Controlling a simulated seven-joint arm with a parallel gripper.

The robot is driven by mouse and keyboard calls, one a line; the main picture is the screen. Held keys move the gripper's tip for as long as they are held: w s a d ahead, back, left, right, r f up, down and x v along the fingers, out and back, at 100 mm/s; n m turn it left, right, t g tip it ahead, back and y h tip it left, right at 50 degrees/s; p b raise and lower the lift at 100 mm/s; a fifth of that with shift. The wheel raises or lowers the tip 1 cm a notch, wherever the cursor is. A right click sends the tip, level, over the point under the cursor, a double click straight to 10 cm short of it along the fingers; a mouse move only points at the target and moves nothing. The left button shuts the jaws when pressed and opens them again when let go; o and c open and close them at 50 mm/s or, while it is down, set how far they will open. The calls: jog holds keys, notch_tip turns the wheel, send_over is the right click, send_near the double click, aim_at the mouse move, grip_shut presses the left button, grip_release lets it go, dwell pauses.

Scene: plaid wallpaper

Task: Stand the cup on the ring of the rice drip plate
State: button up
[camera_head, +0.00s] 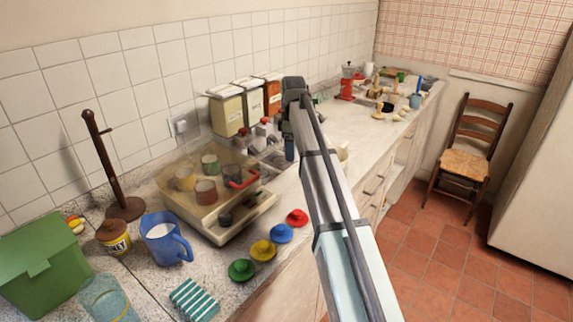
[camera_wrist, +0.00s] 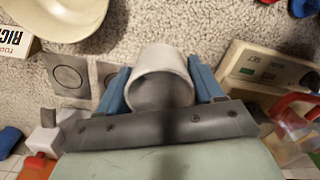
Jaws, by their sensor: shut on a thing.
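In the wrist view my gripper (camera_wrist: 160,90) has its blue fingers shut on the sides of a white cup (camera_wrist: 163,60), which shows as a round wall with a shaded opening. Two grey square plates, one with a clear dark ring (camera_wrist: 68,77) and one (camera_wrist: 106,70) partly hidden by the left finger, lie on the speckled counter left of the cup. A cream object with a partly cut label reading "RIC" (camera_wrist: 14,38) is at the far left. In the head view my gripper (camera_head: 289,148) is over the counter beside the dispensers, and the held cup is hidden.
Dispensers (camera_head: 226,112) with taps stand along the tiled wall. A blue jug (camera_head: 165,240) and several coloured hat-like pieces (camera_head: 263,250) are in front. Pale counter runs right.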

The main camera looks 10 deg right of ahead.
jog(key=r, duration=0.1)
send_over(287, 164)
jog(key=shift+w+f, duration=0.1)
jog(key=shift+f, duration=4.75)
jog(key=shift+d+f, duration=0.1)
jog(key=o, duration=1.1)
notch_tip(287, 164, up, 12)
jog(key=shift+r, duration=0.15)
